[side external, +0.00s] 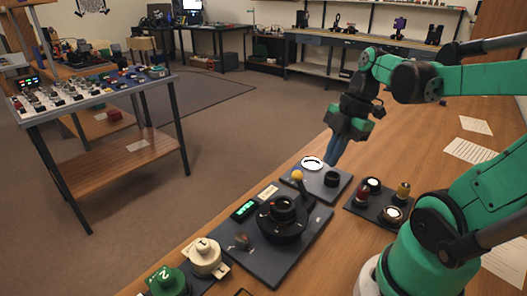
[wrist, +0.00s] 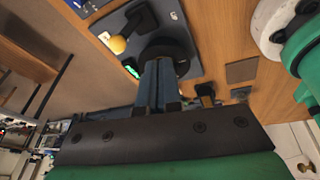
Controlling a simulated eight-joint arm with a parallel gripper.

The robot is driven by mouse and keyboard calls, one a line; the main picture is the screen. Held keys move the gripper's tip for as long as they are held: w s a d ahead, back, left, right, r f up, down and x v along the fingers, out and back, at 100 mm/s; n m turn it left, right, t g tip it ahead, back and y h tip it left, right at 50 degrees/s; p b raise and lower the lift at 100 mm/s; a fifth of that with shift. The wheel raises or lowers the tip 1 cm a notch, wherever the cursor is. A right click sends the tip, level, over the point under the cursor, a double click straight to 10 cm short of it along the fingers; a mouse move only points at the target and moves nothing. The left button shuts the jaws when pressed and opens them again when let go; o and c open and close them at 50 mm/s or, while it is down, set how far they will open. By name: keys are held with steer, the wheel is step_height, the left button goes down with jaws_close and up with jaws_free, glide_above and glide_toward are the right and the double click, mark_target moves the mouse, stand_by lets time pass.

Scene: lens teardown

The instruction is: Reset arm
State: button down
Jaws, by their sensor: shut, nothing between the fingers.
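My gripper (side external: 331,161) is shut and empty. In the side view its blue-grey fingers point down over the far part of a small dark board, which carries a white ring (side external: 312,163) and a short black cylinder (side external: 331,180). I cannot tell whether the tips touch the board. In the wrist view the closed fingers (wrist: 158,68) hide part of a dark round part behind them. A larger grey-blue board (side external: 262,262) holds a black round lens-like part (side external: 284,210), a lever with a yellow ball (side external: 298,175) and a green-lit display (side external: 245,209).
A dark tray (side external: 378,212) with several small round parts stands to the right. Papers (side external: 471,151) lie on the wooden table's right side. A separate side table (side external: 100,94) stands left.

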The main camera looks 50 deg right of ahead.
steer(key=v, duration=0.7)
steer(key=w+a+f+m+t+h, duration=0.1)
steer(key=w+a+f+m, duration=0.1)
steer(key=a+m, duration=0.1)
steer(key=w+a+f+m+t+h, duration=0.1)
steer(key=w+a+f+m+t, duration=0.1)
steer(key=m, duration=0.4)
steer(key=w+a+f+m+t+h, duration=0.1)
steer(key=w+a+f+m, duration=0.1)
steer(key=a+m, duration=0.3)
steer(key=shift+w+a+f+t, duration=0.15)
steer(key=shift+w+a+t, duration=0.15)
steer(key=shift+w+a, duration=0.3)
steer(key=shift+w+a+f+m+t, duration=0.1)
steer(key=shift+w+a+m+t, duration=0.2)
steer(key=shift+m, duration=0.2)
